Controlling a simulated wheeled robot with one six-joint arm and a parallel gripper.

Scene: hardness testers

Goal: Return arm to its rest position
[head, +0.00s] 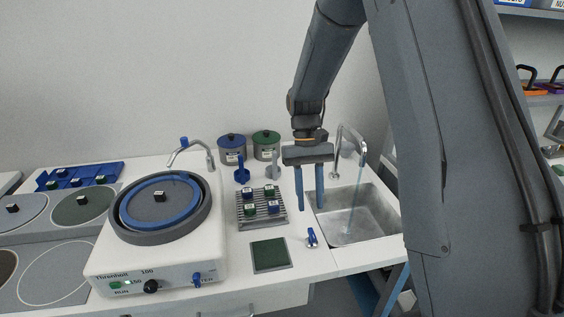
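My gripper (310,188) hangs from my arm with its two blue fingers pointing down. The fingers are apart and nothing shows between them. It is over the bench near the left edge of the metal sink (338,225), to the right of the slotted rack (246,214). My arm reaches down to it from the top of the view.
Water runs from the tap (350,135) into the sink. A polishing machine (190,245) stands on the left, with a green square pad (270,254) beside it. Blue-lidded (232,142) and green-lidded (266,138) pots stand at the back. A shelf (545,100) is at right.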

